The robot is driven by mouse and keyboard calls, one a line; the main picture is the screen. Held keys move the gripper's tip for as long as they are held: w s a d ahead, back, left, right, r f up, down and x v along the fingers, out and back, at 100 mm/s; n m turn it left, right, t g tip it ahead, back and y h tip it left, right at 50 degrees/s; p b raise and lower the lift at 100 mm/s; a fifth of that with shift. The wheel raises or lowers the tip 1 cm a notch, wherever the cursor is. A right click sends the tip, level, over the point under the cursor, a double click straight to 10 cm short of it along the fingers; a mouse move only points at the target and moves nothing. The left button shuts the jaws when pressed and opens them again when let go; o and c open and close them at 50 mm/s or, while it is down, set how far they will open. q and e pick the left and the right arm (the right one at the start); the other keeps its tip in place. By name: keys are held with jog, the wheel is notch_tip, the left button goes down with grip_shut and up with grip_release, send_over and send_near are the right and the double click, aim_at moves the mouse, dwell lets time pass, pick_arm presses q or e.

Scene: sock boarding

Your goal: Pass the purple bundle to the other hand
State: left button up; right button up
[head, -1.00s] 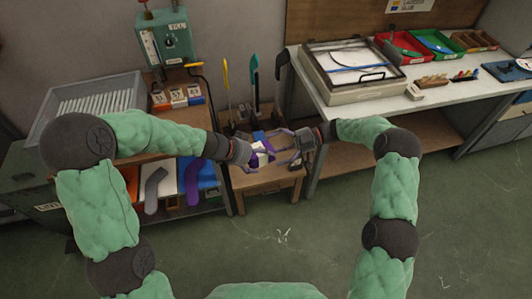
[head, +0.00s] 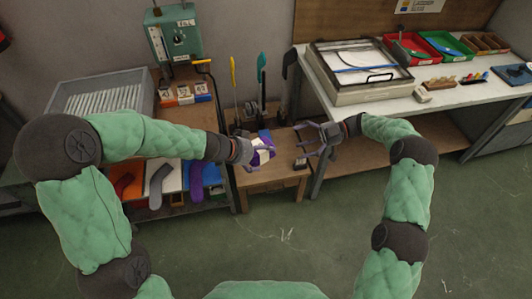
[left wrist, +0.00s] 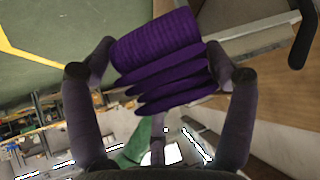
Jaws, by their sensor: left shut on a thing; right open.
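The purple bundle (head: 264,153) is in my left gripper (head: 262,156), above the small wooden table in the head view. In the left wrist view, the bundle (left wrist: 168,62) is a ribbed roll with several folded layers, lying across between the two fingers of my left gripper (left wrist: 165,72). A pale patch shows beside it in the head view; I cannot tell what it is. My right gripper (head: 306,141) is open and empty, to the right of the bundle and apart from it, with its fingers pointing left.
The small wooden table (head: 270,184) stands between a left shelf unit and the white workbench (head: 430,100). Upright yellow (head: 233,72) and teal (head: 261,68) tools rise behind it. A grey crate (head: 148,100) and green machine (head: 174,38) are at left. The floor in front is clear.

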aim_at(256, 152)
pick_arm(q)
jog(key=r+n, duration=0.1)
jog(key=s+a+r+n+t+y, duration=0.1)
jog(key=s+a+r+n, duration=0.1)
jog(key=r, duration=0.1)
jog(key=shift+s+a+r+t+y, duration=0.1)
jog(key=shift+s+t+y, duration=0.05)
jog(key=shift+t+y, duration=0.15)
jog(key=shift+s+a+r+n+t+y, duration=0.2)
jog(key=shift+s+a+r+n+y, duration=0.15)
jog(key=shift+s+a+r+n, duration=0.25)
jog(key=shift+s+a+r+n+t+y, duration=0.25)
jog(key=shift+s+r+n+y, duration=0.15)
jog(key=shift+r, duration=0.45)
jog(key=shift+s+a+r+n+t+y, duration=0.15)
jog(key=shift+s+a+r+n+y, duration=0.1)
jog(key=shift+s+a+r+n, duration=0.3)
pick_arm(e)
jog(key=shift+o, duration=0.2)
pick_arm(q)
jog(key=shift+w+d+r, duration=0.1)
jog(key=shift+r, duration=0.05)
